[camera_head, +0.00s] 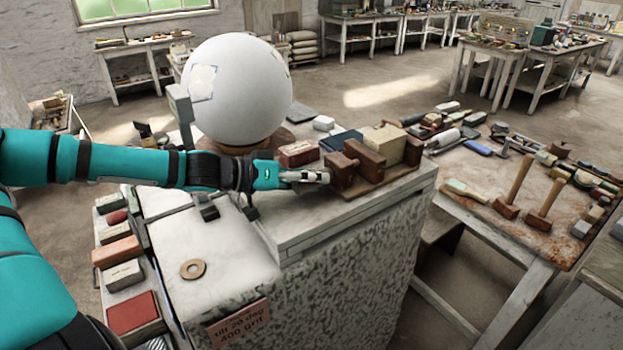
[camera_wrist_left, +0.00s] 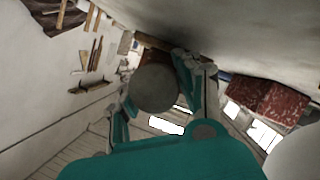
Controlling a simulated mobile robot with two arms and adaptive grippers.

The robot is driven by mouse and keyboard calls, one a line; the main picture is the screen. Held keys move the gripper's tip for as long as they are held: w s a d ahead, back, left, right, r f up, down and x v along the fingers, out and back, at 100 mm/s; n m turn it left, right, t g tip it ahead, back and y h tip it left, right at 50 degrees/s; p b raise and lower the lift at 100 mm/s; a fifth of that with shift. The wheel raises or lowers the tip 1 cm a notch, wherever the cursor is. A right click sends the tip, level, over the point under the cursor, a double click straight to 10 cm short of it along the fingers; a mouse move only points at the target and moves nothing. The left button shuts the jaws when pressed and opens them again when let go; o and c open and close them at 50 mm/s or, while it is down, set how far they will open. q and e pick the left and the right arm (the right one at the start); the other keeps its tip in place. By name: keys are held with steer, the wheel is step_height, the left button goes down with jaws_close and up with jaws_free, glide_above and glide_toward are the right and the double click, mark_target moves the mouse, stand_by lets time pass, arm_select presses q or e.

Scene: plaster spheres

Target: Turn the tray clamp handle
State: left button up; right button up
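The tray clamp (camera_head: 369,164) is a pair of dark brown wooden jaws around a pale block, on a wooden tray (camera_head: 372,190) at the bench's right end. My left gripper (camera_head: 322,176) reaches in from the left, level with the near jaw and close to it. In the left wrist view a round grey-brown end (camera_wrist_left: 155,88), seemingly the clamp handle, lies between the spread fingers. I cannot tell whether they touch it. The handle is largely hidden by the gripper in the head view. My right gripper is not in view.
A large white plaster sphere (camera_head: 237,88) stands on the bench behind my left forearm. A dark red box (camera_head: 298,153) sits just behind the gripper. A table with mallets (camera_head: 513,187) and tools stands to the right. The bench's front left top is mostly bare, with one ring (camera_head: 193,269).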

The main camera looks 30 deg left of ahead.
arm_select(q)
steer(key=c, duration=0.6)
steer(key=shift+o, duration=0.2)
steer(key=shift+d+m+y, duration=0.1)
steer(key=shift+m+y, duration=0.7)
steer(key=shift+m, duration=0.4)
steer(key=shift+m+y+b, duration=0.3)
steer(key=shift+m+b, duration=0.2)
steer(key=shift+m, duration=0.1)
steer(key=shift+f+m+t+y+b, duration=0.15)
steer(key=shift+m+t+y+b, duration=0.25)
steer(key=shift+m+y+b, duration=0.25)
steer(key=m+t+y+b, duration=0.1)
steer(key=m+b, duration=0.1)
steer(key=b, duration=0.2)
steer(key=m+t+y+b, duration=0.1)
steer(key=m+b, duration=0.2)
steer(key=b, duration=0.2)
steer(key=shift+s+d+f+m+y, duration=0.1)
steer(key=shift+f+m+y, duration=0.05)
steer(key=shift+m+y, duration=0.15)
steer(key=shift+r+m+t+y+b, duration=0.2)
steer(key=shift+m+t+y+b, duration=0.2)
steer(key=shift+m+b, duration=0.6)
